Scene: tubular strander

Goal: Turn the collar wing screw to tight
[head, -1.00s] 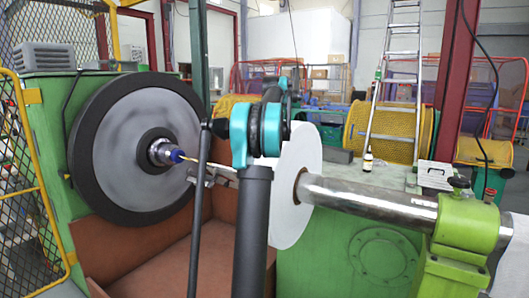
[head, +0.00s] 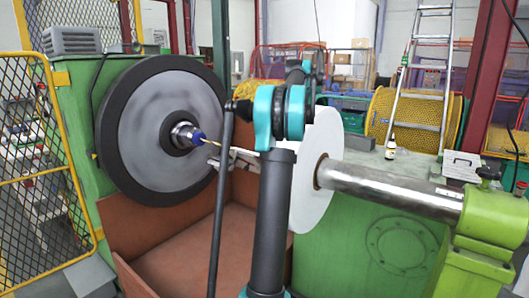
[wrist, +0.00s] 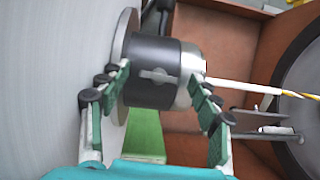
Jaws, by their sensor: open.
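The collar wing screw (wrist: 158,76) shows in the wrist view as a small grey wing with a round middle. Its wings point left and right in the picture. It sits on the near side of the dark collar (wrist: 150,52), which stands against a large pale disc (wrist: 50,70). My gripper (wrist: 158,85) is open. One finger is left of the wing screw and one is right, with the collar between them in the picture. I cannot tell whether they touch it. In the head view my arm hides the gripper and the screw.
A thin rod with a yellow twisted end (wrist: 300,94) runs right from the collar's silver end. A grey forked bracket (wrist: 265,125) is below it. In the head view a black-rimmed wheel (head: 165,85) stands left, and a steel shaft (head: 395,188) runs right from the white disc (head: 322,150).

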